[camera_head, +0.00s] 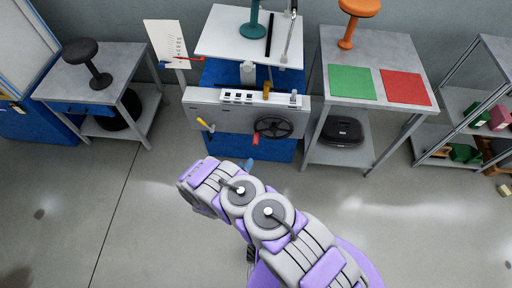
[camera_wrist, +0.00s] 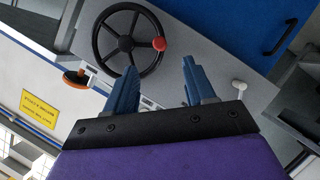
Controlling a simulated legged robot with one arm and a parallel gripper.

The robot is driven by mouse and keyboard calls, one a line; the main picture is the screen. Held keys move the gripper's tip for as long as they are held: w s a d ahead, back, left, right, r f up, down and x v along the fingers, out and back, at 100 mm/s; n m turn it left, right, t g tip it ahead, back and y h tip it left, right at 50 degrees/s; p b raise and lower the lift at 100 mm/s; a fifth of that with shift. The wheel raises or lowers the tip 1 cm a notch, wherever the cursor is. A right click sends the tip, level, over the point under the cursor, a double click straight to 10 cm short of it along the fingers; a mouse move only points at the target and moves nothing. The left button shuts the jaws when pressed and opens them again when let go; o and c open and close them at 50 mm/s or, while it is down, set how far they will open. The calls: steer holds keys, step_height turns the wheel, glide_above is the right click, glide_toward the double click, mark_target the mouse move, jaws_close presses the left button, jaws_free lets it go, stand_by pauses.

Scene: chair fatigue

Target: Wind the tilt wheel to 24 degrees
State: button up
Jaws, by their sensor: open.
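The tilt wheel (camera_head: 272,127) is a black spoked handwheel on the front of the grey test bench (camera_head: 225,108). In the wrist view the wheel (camera_wrist: 104,42) shows close up, with a red knob (camera_wrist: 159,44) on its rim. My gripper (camera_wrist: 160,86) has two blue fingers spread apart with nothing between them. The wheel and knob appear beyond the fingertips, apart from them. In the head view my gripper is mostly hidden by my arm; a blue fingertip (camera_head: 249,163) shows below the wheel. I cannot read any tilt angle.
A yellow-handled lever (camera_head: 205,125) sits left of the wheel. A white plate (camera_head: 222,38) above the bench holds a teal stool (camera_head: 252,22). A table with green (camera_head: 350,82) and red (camera_head: 405,88) mats stands right. The floor in front is clear.

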mark_target(254, 144)
steer(key=shift+t, duration=0.3)
steer(key=b+x, duration=0.1)
steer(key=x, duration=0.4)
steer(key=b+x, duration=0.1)
steer(key=x, duration=0.4)
steer(key=a+b+x, duration=0.1)
steer(key=b+x, duration=0.1)
steer(key=x, duration=0.3)
steer(key=shift+w+d+r, duration=0.1)
steer(key=shift+w+r, duration=0.05)
steer(key=shift+w, duration=0.15)
steer(key=shift+w+d+n, duration=0.2)
steer(key=shift+w+n, duration=0.1)
steer(key=shift+w, duration=0.3)
steer(key=shift+c, duration=0.2)
jaws_close()
